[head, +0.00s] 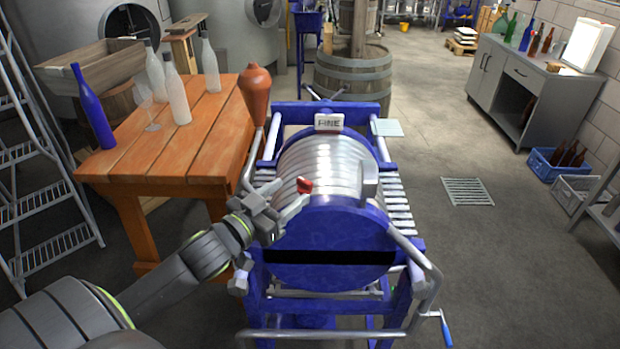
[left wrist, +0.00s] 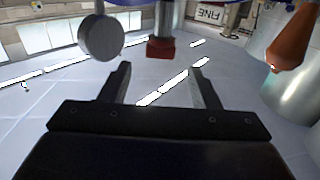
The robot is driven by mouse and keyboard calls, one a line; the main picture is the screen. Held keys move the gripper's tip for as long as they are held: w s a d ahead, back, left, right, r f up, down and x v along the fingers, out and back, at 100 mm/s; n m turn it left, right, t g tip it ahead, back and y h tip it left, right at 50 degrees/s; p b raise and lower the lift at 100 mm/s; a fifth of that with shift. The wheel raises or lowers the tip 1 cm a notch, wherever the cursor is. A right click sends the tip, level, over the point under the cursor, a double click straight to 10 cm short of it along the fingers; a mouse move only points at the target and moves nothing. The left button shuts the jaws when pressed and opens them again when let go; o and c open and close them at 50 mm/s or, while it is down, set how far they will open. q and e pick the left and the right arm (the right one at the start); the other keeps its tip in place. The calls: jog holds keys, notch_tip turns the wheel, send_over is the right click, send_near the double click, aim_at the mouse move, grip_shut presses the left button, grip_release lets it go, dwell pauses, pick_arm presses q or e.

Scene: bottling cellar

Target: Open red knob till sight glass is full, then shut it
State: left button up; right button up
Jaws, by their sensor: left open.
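The red knob (head: 304,186) sits at the front upper left of the blue filter press (head: 330,248) with its silver plates. My left gripper (head: 287,198) is open beside the knob, on its left in the head view. In the left wrist view the red knob (left wrist: 160,48) lies just beyond the fingertips of the empty gripper (left wrist: 158,75), roughly centred between them. No gap or contact with the knob can be judged from the head view. I cannot make out the sight glass or its level. My right gripper is not in view.
A wooden table (head: 170,135) with several bottles stands left of the press. A brown vase (head: 255,92) is at its right end. A grey round part (left wrist: 100,38) hangs near the knob in the wrist view. A bent pipe (head: 432,280) rises at the press's right.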

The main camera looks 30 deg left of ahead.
aim_at(302, 182)
pick_arm(q)
jog(key=w, duration=0.5)
jog(key=w+d, duration=0.1)
jog(key=w, duration=0.2)
